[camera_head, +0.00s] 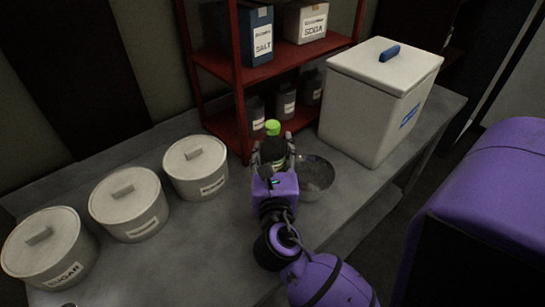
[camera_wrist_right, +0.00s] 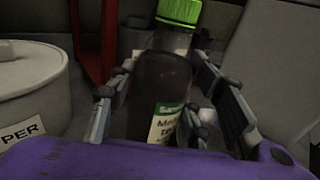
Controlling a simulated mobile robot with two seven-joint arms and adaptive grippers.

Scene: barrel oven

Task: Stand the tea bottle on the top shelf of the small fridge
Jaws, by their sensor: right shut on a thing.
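The tea bottle (camera_head: 273,151) is dark with a green cap and a white-and-green label; it also shows close up in the right wrist view (camera_wrist_right: 158,88). My right gripper (camera_head: 273,160) is shut on the bottle's body, with one finger on each side and the cap above. The bottle looks roughly upright over the grey counter; I cannot tell whether its base touches the counter. A small fridge with a shelf cannot be made out in these views. My left gripper is not in view.
A metal bowl (camera_head: 316,178) sits just right of the gripper. A white lidded box (camera_head: 365,110) with a blue handle stands behind it. A red rack (camera_head: 240,85) with cartons and jars is at the back. Lidded canisters (camera_head: 130,205) line the left. The front counter (camera_head: 175,265) is clear.

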